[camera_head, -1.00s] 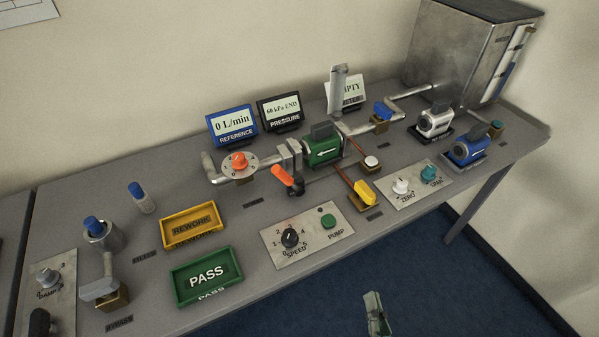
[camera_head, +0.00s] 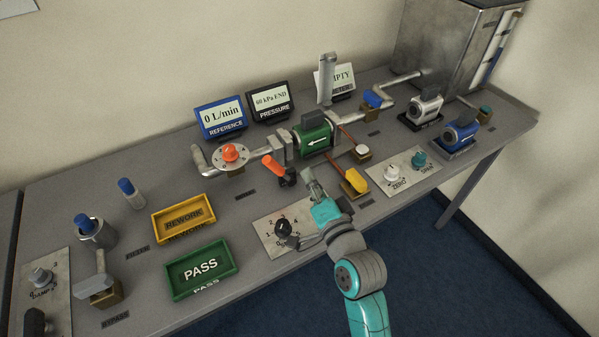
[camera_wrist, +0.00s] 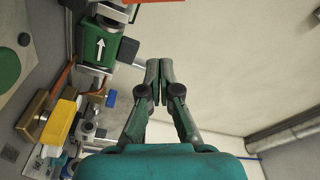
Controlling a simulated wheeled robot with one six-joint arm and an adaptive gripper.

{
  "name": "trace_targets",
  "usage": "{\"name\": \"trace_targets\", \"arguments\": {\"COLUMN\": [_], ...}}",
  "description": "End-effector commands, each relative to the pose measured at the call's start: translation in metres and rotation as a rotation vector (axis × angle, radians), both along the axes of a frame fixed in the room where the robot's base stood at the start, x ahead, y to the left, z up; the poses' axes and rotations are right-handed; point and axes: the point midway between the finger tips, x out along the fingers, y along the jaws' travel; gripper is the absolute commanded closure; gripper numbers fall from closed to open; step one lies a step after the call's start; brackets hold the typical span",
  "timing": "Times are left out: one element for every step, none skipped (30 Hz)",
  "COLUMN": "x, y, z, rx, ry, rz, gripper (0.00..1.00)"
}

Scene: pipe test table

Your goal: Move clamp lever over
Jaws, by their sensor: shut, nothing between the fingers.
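The clamp lever (camera_head: 273,166) has an orange handle that slants up and left from a dark base. It stands in front of the grey clamp block (camera_head: 282,150), left of the green flow meter (camera_head: 314,138). My gripper (camera_head: 307,174) is just right of the lever's base in the head view, seemingly apart from it. In the wrist view my gripper (camera_wrist: 160,66) has its fingers together with nothing between them. The green meter also shows there (camera_wrist: 100,46). I cannot make out the lever clearly in the wrist view.
A yellow valve handle (camera_head: 354,181) sits close to the right of my gripper. The yellow tray (camera_head: 208,224) and green tray (camera_head: 228,256) are to the left. Displays (camera_head: 222,117) stand behind the pipe.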

Motion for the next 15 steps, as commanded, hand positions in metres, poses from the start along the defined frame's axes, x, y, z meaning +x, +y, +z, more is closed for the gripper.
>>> {"name": "trace_targets", "arguments": {"x": [0.006, 0.01, 0.015, 0.02, 0.024, 0.031, 0.035, 0.04, 0.046, 0.05, 0.054, 0.059, 0.064, 0.068, 0.073], "y": [0.003, 0.005, 0.008, 0.01, 0.012, 0.016, 0.018, 0.021, 0.024, 0.026, 0.028, 0.031, 0.032, 0.034, 0.037], "z": [0.001, 0.001, 0.002, 0.002, 0.003, 0.003, 0.003, 0.004, 0.004, 0.004, 0.004, 0.005, 0.005, 0.005, 0.006], "rx": [0.0, 0.001, 0.001, -0.001, 0.0, -0.001, 0.0, 0.0, -0.001, -0.001, -0.001, -0.001, -0.001, -0.001, -0.001], "ry": [-0.001, -0.002, -0.002, -0.001, -0.002, -0.001, -0.002, -0.002, -0.001, -0.001, 0.0, 0.0, -0.001, 0.0, 0.0], "rz": [0.0, 0.001, 0.001, 0.0, 0.0, 0.0, 0.001, 0.001, 0.0, 0.0, 0.0, 0.0, 0.0, 0.0, 0.0], "gripper": [1.0, 1.0, 1.0, 1.0, 1.0, 1.0, 1.0, 1.0, 1.0, 1.0, 1.0, 1.0, 1.0, 1.0, 1.0]}}
